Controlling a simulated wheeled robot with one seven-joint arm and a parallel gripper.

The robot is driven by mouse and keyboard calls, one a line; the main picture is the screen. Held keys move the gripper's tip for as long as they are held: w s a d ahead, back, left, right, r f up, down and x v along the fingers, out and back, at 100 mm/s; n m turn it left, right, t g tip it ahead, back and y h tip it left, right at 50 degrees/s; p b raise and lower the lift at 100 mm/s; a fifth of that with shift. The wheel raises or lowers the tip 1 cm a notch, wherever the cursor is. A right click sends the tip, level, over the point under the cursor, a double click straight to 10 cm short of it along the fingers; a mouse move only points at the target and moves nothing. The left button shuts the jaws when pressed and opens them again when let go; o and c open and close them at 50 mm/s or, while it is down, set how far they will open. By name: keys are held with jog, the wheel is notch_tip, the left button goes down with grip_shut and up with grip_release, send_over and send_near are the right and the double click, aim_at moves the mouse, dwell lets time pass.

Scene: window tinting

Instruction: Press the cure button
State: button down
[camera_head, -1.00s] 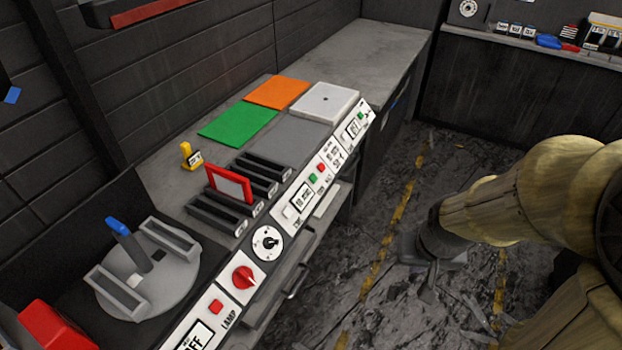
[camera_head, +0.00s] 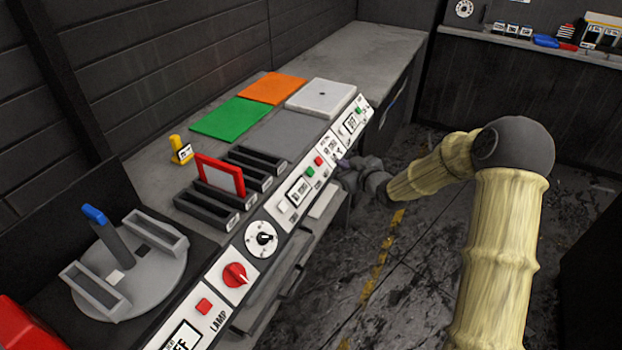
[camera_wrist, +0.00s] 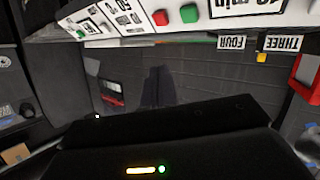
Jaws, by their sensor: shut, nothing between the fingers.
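A sloped white control strip runs along the front of the bench. On it, beside a "10 min" display (camera_head: 298,191), are a green button (camera_head: 310,172) and a red button (camera_head: 318,161). In the wrist view, which looks upside down, the red button (camera_wrist: 160,18) and the green button (camera_wrist: 189,13) are at the top. I cannot read which button is labelled cure. My gripper (camera_head: 344,164) is shut and empty, close to the strip's front edge, right of these buttons. Its dark fingers (camera_wrist: 156,85) show in the wrist view; contact with the strip cannot be told.
Farther along the strip are another display (camera_head: 351,122) and a small green button (camera_head: 358,110). Nearer are a dial (camera_head: 262,239), a red knob (camera_head: 235,275) and a red lamp button (camera_head: 204,306). Slotted racks hold a red frame (camera_head: 221,176). Open floor lies right of the bench.

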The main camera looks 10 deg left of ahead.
aim_at(310, 172)
jog(key=shift+w+a+r+t+y, duration=0.1)
jog(key=shift+w+a+t+y, duration=0.15)
jog(key=shift+w+a+y, duration=0.15)
jog(key=shift+w+a+t+y, duration=0.15)
jog(key=shift+w+t+y, duration=0.15)
jog(key=shift+w, duration=0.2)
jog(key=w+a+f+b, duration=0.2)
jog(key=a+f+b, duration=0.3)
jog(key=a+f, duration=0.1)
jog(key=shift+f, duration=0.2)
dwell(1.8)
jog(key=shift+w+a+f+b, duration=0.15)
jog(key=shift+a+f+b, duration=0.1)
jog(key=shift+b, duration=0.25)
